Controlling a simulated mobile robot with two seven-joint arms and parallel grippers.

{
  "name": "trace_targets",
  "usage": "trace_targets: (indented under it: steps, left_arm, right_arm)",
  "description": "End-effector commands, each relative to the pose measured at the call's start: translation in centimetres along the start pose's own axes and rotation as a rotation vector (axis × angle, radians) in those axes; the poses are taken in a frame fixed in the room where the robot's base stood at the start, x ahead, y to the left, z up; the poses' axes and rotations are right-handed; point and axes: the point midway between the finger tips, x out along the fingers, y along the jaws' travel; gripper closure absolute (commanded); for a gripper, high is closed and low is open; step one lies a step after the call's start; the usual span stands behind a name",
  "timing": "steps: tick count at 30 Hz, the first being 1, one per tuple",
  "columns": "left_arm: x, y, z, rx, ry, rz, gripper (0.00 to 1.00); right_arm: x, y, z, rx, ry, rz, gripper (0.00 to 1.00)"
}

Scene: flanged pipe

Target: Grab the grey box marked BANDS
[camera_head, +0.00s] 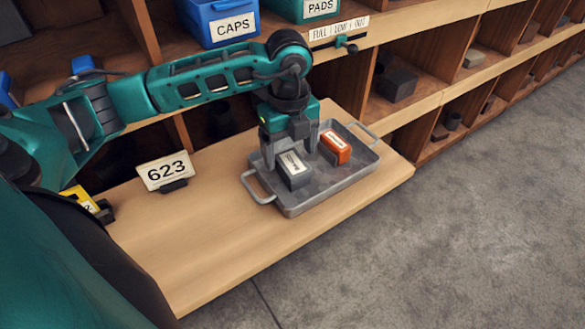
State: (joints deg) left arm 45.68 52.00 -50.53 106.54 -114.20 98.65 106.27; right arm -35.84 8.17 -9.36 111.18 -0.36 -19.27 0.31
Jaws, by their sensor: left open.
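The grey box (296,181) lies in a grey metal tray (297,209) on the wooden shelf board. Its white label (291,163) faces up, but the print is too small to read surely. My left gripper (290,158) points down over the tray with its fingers apart, one towards each side of the grey box. I cannot tell whether the fingers touch the box or how far down they reach. An orange box (335,148) with a white label lies to the right in the same tray. My right gripper is not in view.
A blue CAPS bin (220,22) and a green PADS bin (312,9) are on the shelf above. Wooden cubbyholes run behind and right. The board's front left is clear.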

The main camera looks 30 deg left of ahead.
Motion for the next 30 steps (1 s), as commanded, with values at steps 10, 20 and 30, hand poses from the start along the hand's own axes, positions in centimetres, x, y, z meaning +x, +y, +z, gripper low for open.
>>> trace_targets:
  steps: [10, 20, 30]
  left_arm:
    - [4.7, -0.4, -0.4, 0.001, 0.002, 0.003, 0.17]
    - [4.9, -0.4, -0.4, 0.002, 0.001, 0.001, 0.22]
    - [4.9, -0.4, -0.4, 0.002, 0.001, 0.001, 0.54]
  right_arm:
    - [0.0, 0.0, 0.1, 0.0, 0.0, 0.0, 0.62]
    - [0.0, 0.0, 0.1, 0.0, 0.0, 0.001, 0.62]
    - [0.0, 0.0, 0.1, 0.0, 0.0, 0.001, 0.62]
